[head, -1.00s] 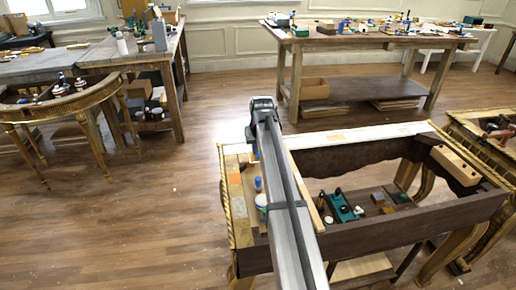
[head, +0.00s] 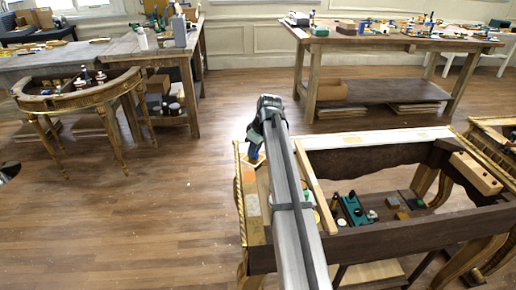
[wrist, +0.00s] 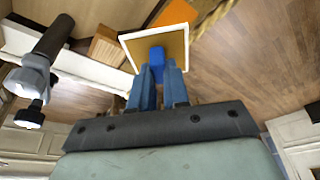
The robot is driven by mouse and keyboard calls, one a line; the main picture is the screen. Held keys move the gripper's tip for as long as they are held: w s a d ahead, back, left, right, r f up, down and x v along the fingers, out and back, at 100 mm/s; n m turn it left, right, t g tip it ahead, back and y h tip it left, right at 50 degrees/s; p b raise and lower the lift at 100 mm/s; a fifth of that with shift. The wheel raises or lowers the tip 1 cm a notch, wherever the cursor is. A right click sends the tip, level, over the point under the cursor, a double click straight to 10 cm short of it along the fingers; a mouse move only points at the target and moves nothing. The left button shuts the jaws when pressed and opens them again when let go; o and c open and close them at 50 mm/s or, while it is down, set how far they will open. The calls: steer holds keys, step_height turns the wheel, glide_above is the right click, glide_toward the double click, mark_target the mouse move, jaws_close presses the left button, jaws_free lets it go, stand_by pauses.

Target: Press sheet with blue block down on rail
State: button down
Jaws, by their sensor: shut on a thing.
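My gripper (wrist: 157,67) has blue fingers and is shut on a small blue block (wrist: 157,53) in the wrist view. The block stands against a square gold sheet (wrist: 179,43) with a pale edge. In the head view the gripper (head: 253,148) shows partly beside my arm, at the far left corner of the console. The sheet (head: 260,158) shows as a small pale and gold piece below it. The console's left rail (head: 250,228) runs towards me beneath. I cannot tell whether the sheet touches the rail.
An orange patch (wrist: 175,12) lies beside the sheet. A dark cylinder (wrist: 53,37) and grey-topped pieces stand at left in the wrist view. The console's open middle holds a green tool (head: 353,208) and small blocks. A wooden block (head: 475,173) sits on the right rail. Open floor lies left.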

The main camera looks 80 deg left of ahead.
mark_target(254, 162)
steer(key=n, duration=0.3)
steer(key=d+n+h, duration=0.1)
steer(key=shift+s+g, duration=0.3)
steer(key=shift+s, duration=0.1)
steer(key=n, duration=0.2)
steer(key=n+h, duration=0.1)
steer(key=n, duration=0.1)
steer(key=shift+d, duration=0.4)
steer(key=shift+f, duration=2.85)
steer(key=shift+f, duration=0.65)
steer(key=shift+r, duration=0.15)
steer(key=shift+r, duration=3.35)
